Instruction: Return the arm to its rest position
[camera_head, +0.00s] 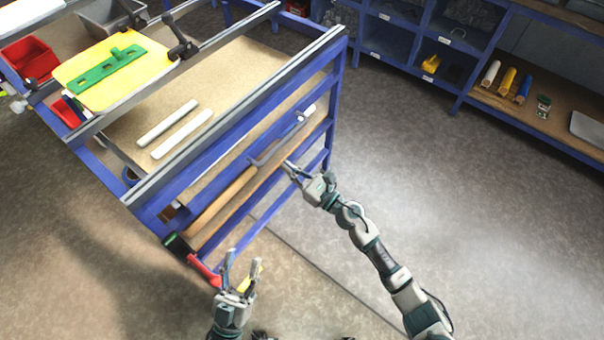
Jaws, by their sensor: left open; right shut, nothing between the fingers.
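My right arm (372,250) reaches up and left from the bottom right, stretched toward the blue workbench frame. Its gripper (289,168) is shut and empty, close to the lower end of a thin grey bent handle (270,155) on the bench's near side. I cannot tell whether it touches the handle. My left gripper (243,262) is at the bottom, left of centre, fingers pointing up, open and empty. It is in front of the bench's lower near corner, beside a red-handled tool (204,271).
The blue workbench (160,200) carries two white tubes (181,134) and a yellow board with a green strip (110,72). Blue shelves (425,45) and a bench with coloured rolls (507,82) stand at the back right. The floor on the right is clear.

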